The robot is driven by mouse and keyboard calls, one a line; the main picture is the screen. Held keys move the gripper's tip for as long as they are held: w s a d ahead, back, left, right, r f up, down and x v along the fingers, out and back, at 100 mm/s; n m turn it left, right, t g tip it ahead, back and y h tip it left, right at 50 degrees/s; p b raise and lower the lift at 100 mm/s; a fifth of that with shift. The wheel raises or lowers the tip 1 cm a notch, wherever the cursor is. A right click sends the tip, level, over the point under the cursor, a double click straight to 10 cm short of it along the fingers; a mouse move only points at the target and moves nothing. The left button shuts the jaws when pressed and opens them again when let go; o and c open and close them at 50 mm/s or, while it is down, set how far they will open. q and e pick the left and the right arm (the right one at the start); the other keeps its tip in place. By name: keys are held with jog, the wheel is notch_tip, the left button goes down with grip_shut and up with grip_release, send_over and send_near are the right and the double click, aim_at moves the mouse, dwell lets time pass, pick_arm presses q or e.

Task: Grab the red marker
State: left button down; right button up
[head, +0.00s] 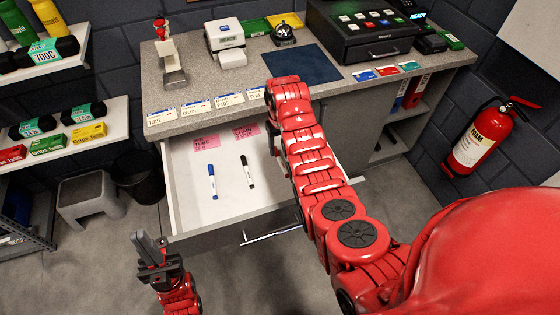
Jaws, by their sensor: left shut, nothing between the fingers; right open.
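The open drawer (190,222) below the counter holds a blue marker (212,189) and a black marker (247,172), lying apart. I see no red marker; my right arm covers the right part of the drawer, so what lies there is hidden. My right gripper (271,135) points down at the back of the drawer, right of the pink notes. It is open, and its fingers are mostly hidden by the arm. My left gripper (150,250) is shut and empty, in front of the drawer's left front corner.
Pink notes (207,143) lie in the back of the drawer. The counter (200,85) above carries a cash register (360,35), a bell (283,35), a dark mat (301,64) and cards along its edge. A grey stool (90,195) and a bin (143,180) stand left.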

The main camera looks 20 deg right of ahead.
aim_at(280, 160)
jog(key=shift+f+p, duration=1)
jog(key=shift+f, duration=0.6)
jog(key=shift+w+f, duration=0.1)
jog(key=shift+f, duration=1.15)
grip_shut()
